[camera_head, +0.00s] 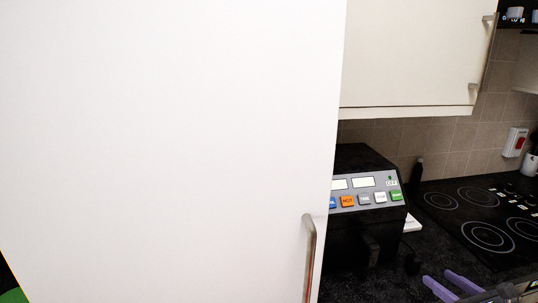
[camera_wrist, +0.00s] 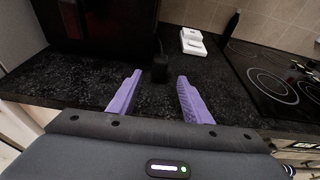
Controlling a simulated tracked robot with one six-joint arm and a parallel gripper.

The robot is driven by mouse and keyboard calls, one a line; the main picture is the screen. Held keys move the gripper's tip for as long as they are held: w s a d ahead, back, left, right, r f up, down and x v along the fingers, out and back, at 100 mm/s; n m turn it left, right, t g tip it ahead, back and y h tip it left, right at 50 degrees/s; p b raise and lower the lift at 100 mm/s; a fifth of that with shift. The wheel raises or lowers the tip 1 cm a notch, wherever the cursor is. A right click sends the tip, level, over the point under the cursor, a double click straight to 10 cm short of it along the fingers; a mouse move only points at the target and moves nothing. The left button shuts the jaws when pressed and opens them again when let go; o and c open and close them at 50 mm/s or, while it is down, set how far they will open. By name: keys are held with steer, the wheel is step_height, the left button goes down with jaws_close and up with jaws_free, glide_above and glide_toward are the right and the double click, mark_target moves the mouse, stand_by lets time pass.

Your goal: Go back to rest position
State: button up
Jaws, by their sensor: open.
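My gripper (camera_wrist: 158,98) is open, its two purple fingers spread apart with nothing between them. In the wrist view it is over the front part of the dark speckled countertop (camera_wrist: 75,88). A small black object (camera_wrist: 159,70) stands beyond the fingertips, apart from them. In the head view the purple fingers of my gripper (camera_head: 447,288) show at the lower right, in front of the counter.
A tall white cupboard door (camera_head: 165,150) with a metal handle fills the left. A black machine with coloured buttons (camera_head: 365,195) stands on the counter. A black hob (camera_head: 485,215) is at right. A cream wall cupboard (camera_head: 415,55) hangs above. A white box (camera_wrist: 192,40) lies behind.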

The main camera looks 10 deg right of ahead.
steer(key=s+a+f+n+g+y, duration=0.2)
steer(key=s+a+n+g, duration=0.25)
steer(key=a+n, duration=0.55)
steer(key=s+a+f+n+g+y, duration=0.2)
steer(key=s+a+n+g, duration=0.25)
steer(key=a+n, duration=0.5)
steer(key=s+a+r+n+h, duration=0.3)
steer(key=a+r+n+h, duration=0.1)
steer(key=a+r+n, duration=0.9)
steer(key=a+n, duration=0.3)
steer(key=shift+a+h, duration=0.3)
steer(key=shift+a, duration=0.05)
